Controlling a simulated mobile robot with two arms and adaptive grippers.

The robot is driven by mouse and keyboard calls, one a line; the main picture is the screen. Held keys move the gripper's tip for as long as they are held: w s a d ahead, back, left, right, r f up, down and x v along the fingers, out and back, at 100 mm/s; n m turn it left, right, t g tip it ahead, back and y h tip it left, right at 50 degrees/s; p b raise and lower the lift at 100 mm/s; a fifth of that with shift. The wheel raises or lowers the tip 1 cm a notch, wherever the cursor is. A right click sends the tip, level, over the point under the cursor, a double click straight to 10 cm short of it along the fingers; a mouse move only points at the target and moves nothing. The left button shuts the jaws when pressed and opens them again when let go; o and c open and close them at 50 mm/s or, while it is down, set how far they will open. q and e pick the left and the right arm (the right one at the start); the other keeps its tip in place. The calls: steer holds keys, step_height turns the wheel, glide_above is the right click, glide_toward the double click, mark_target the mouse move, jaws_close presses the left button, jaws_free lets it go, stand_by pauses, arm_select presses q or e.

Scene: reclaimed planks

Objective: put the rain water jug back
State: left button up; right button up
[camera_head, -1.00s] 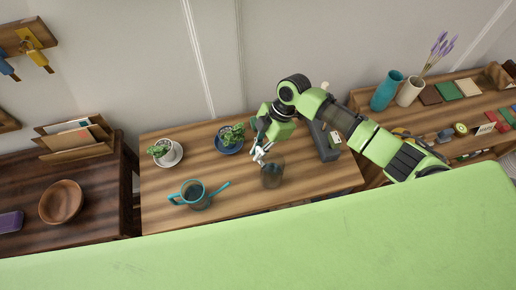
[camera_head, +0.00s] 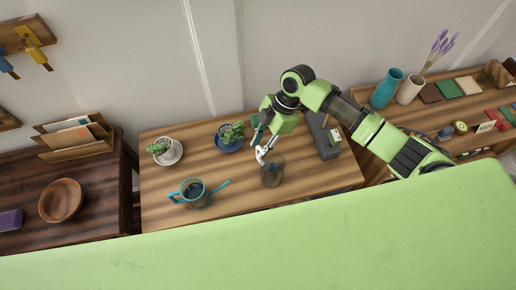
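A clear, greyish jug (camera_head: 273,174) with dark contents stands upright on the middle wooden table (camera_head: 320,178). My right gripper (camera_head: 263,156) points down at the jug's back-left rim, touching or very close to it. Its pale fingers look close together; I cannot tell whether they grip the jug's rim or handle. My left gripper is not in view.
A teal watering can (camera_head: 195,193) stands left of the jug, its spout pointing right. Two potted plants, one in a white pot (camera_head: 168,153) and one in a blue pot (camera_head: 230,139), stand behind. A grey block-like object (camera_head: 322,137) stands at the back right.

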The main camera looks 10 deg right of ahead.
steer(key=b+v, duration=0.1)
steer(key=v, duration=0.8)
steer(key=shift+d+r, duration=0.15)
steer(key=shift+r, duration=0.2)
